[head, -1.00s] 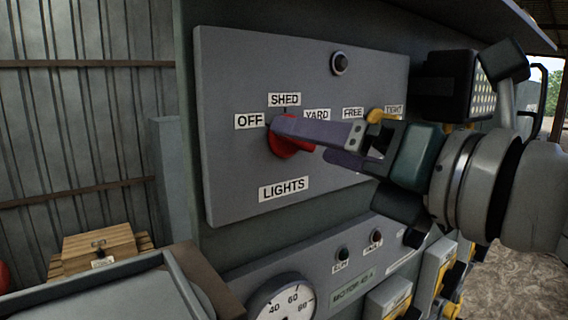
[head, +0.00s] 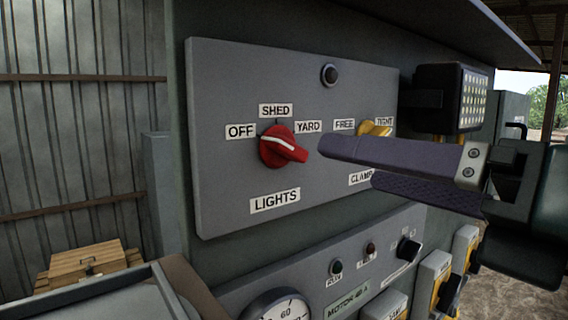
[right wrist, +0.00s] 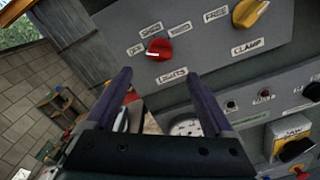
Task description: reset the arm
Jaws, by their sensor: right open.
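My right gripper (head: 350,165) reaches in from the right in the head view. Its two purple fingers are apart with nothing between them, just right of the red LIGHTS knob (head: 283,147) and clear of it. In the right wrist view the open fingers (right wrist: 163,98) point toward the grey panel, below the red knob (right wrist: 158,49). My left gripper is not in view.
The grey control panel (head: 225,185) also carries a yellow CLAMP knob (head: 374,131), partly behind my finger. A lower panel holds a gauge (head: 275,306), small lamps and a black knob (head: 408,249). A lamp (head: 452,97) juts out at the right. A wooden crate (head: 86,262) stands lower left.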

